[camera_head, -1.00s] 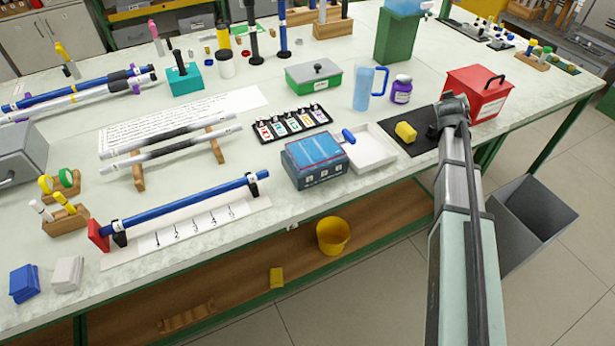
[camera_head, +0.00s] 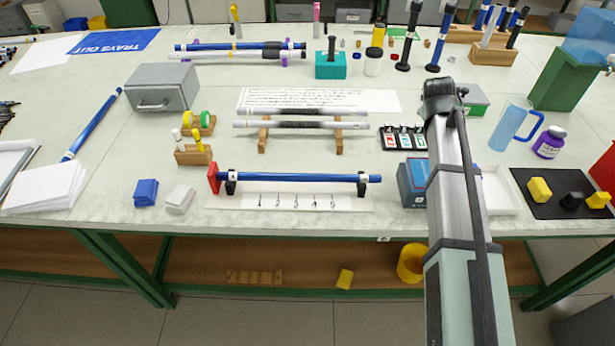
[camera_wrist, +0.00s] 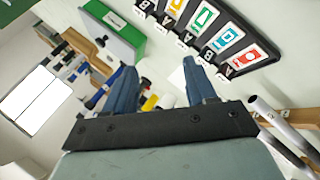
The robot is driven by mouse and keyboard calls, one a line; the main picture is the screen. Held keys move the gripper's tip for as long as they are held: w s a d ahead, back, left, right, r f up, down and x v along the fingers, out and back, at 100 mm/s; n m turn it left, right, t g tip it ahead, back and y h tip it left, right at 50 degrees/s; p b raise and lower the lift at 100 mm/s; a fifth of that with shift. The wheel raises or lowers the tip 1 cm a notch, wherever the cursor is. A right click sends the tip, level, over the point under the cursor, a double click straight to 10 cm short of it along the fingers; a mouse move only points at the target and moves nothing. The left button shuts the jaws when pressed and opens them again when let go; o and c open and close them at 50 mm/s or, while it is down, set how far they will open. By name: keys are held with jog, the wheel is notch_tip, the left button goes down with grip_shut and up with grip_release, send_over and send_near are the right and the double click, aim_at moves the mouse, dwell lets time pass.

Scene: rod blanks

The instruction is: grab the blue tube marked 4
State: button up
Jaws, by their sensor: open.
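Several blue tubes are in view, and no number 4 can be read on any of them. One blue tube (camera_head: 300,178) lies level in black holders against a red stop at the front of the table. Another blue tube (camera_head: 92,124) lies aslant at the left. A blue tube (camera_head: 215,46) rests with paler tubes at the back. My gripper (camera_head: 440,92) is above the table right of centre. In the wrist view my gripper (camera_wrist: 160,82) is open, with nothing between its fingers.
Grey tubes (camera_head: 300,125) lie on wooden supports. A grey case (camera_head: 163,88) stands left. The front-left tabletop is partly clear.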

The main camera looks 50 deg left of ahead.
jog(key=s+a+r+n+g, duration=0.1)
jog(key=s+a+n+g, duration=0.1)
jog(key=s+a, duration=0.55)
jog(key=s+a+n+g, duration=0.2)
jog(key=s+a+n, duration=0.15)
jog(key=s, duration=0.65)
notch_tip(320, 180, up, 4)
jog(key=n+g+h, duration=0.2)
jog(key=n+g, duration=0.3)
send_over(293, 174)
jog(key=f, duration=0.8)
jog(key=shift+w+f, duration=0.2)
jog(key=shift+s+d+f, duration=0.1)
jog(key=shift+s+f, duration=0.05)
jog(key=shift+f, duration=1.15)
jog(key=shift+s+f, duration=0.1)
jog(key=shift+f, duration=1.2)
grip_shut()
